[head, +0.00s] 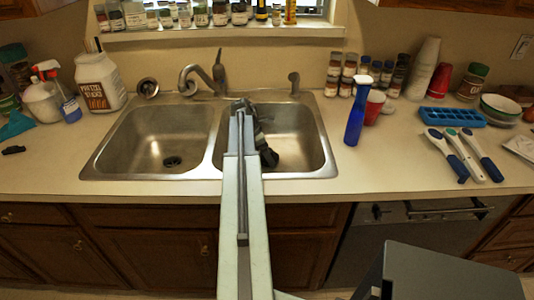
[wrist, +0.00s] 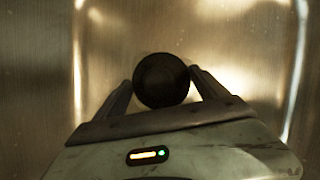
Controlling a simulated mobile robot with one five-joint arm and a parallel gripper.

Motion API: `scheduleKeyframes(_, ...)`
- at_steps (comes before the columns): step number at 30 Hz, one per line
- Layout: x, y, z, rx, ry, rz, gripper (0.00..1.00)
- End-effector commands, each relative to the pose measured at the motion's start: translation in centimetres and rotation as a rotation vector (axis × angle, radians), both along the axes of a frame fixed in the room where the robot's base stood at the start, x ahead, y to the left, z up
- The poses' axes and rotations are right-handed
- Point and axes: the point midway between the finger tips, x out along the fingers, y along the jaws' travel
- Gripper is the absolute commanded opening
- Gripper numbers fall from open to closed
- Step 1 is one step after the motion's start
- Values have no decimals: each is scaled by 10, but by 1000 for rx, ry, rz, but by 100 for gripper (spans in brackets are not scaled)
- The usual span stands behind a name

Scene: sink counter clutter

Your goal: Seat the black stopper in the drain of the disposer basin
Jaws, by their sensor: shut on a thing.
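My gripper (wrist: 161,90) is shut on the black stopper (wrist: 161,78), a dark round piece held between the two fingers in the wrist view.
The faucet (head: 205,75) stands behind the basins. A blue spray bottle (head: 355,115) and a red cup (head: 374,108) stand right of the sink. A round metal piece (head: 148,88) sits at the rear left rim. Jars and a white jug (head: 98,82) line the back.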

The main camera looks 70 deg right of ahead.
Motion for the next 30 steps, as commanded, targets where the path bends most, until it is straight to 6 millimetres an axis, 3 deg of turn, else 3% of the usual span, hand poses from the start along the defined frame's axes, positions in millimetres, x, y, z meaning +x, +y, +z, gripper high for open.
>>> scheduleKeyframes(15,0,0,-12,0,0,0,43)
scheduleKeyframes(16,0,0,-10,0,0,0,91)
scheduleKeyframes(17,0,0,-10,0,0,0,99)
scheduleKeyframes(30,1,0,-7,0,0,0,100)
